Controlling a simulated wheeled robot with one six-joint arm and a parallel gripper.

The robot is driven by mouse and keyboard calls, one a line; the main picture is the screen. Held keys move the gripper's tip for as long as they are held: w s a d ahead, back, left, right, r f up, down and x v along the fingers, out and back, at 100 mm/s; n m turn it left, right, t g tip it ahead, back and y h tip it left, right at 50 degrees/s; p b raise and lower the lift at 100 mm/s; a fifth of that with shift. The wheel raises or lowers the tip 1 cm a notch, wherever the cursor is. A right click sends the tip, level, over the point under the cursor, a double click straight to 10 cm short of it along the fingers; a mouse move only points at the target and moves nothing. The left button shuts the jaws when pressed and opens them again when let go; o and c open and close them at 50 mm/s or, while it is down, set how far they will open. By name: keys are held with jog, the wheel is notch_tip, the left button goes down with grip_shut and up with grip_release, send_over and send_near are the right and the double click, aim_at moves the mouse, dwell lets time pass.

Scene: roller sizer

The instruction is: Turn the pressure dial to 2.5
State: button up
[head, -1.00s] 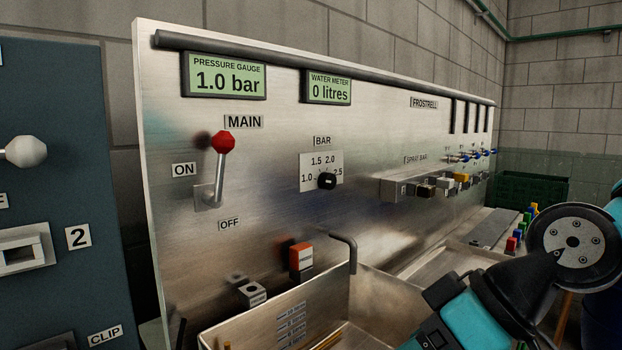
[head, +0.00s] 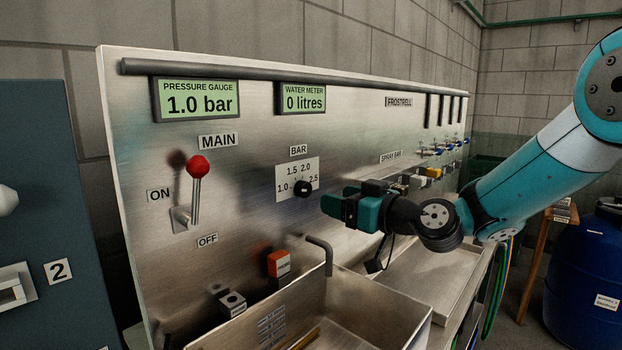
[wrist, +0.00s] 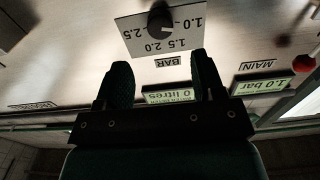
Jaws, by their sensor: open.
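The pressure dial (head: 302,188) is a black round knob on a white plate labelled BAR, marked 1.0, 1.5, 2.0 and 2.5. Its light pointer mark appears turned toward 1.0. The pressure gauge (head: 196,99) reads 1.0 bar. My gripper (head: 336,204) is just right of the dial in the head view, apart from it and empty. In the wrist view the picture is upside down; the dial (wrist: 160,20) lies beyond my open fingers (wrist: 158,80), roughly centred between them.
The red-knobbed MAIN lever (head: 196,190) stands up near ON, left of the dial. Below are an orange switch (head: 278,263), a bent pipe (head: 325,252) and a steel basin (head: 400,318).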

aim_at(307, 190)
jog(key=p+x, duration=0.3)
jog(key=x, duration=0.3)
jog(key=shift+w+a+r, duration=0.1)
jog(key=shift+w+a, duration=0.15)
jog(key=shift+a, duration=0.05)
jog(key=shift+w+a, duration=0.5)
jog(key=shift+c, duration=0.4)
jog(key=c, duration=0.9)
jog(key=shift+o, duration=0.2)
